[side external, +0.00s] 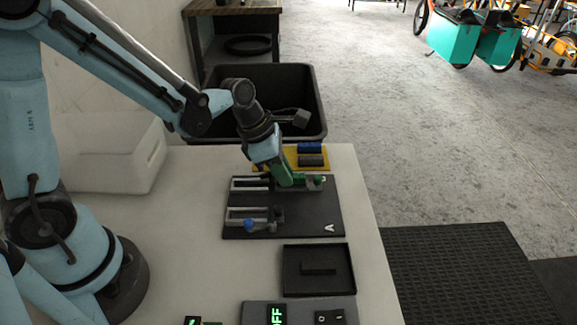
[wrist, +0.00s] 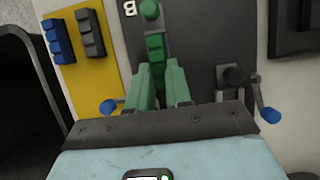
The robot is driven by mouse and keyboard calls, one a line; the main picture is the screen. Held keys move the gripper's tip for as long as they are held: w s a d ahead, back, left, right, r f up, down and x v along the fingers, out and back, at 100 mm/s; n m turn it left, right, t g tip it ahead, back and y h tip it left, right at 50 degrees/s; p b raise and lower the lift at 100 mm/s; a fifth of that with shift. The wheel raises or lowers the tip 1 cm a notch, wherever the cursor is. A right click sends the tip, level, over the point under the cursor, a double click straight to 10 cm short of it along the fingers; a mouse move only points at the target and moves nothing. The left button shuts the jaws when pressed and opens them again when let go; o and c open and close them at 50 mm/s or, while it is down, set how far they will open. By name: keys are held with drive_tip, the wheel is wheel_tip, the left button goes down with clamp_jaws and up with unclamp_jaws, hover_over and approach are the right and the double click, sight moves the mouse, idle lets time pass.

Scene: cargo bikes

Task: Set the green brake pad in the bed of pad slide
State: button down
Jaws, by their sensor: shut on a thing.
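My gripper (side external: 287,180) has green fingers pointing down at the rear slide of a dark board (side external: 290,229). The fingers also show in the wrist view (wrist: 160,82). They are shut on the green brake pad (wrist: 155,45), which shows just beyond their tips and as a green patch in the side view (side external: 300,179). The pad is at the rear pad slide (side external: 240,183), in line with a round green knob (wrist: 150,10) near the letter B. The fingers hide the bed below, so I cannot tell whether the pad rests in it.
A yellow plate (side external: 315,168) behind the board holds a blue pad (wrist: 57,41) and a dark grey pad (wrist: 90,33). The board's front slide has a blue knob (side external: 249,225). A black tray (side external: 342,285) lies in front. A black bin (side external: 316,90) stands behind.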

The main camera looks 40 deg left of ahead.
drive_tip(key=shift+f, duration=0.5)
idle(0.3)
drive_tip(key=c, duration=1)
unclamp_jaws()
drive_tip(key=shift+o, duration=0.2)
drive_tip(key=shift+r, duration=0.1)
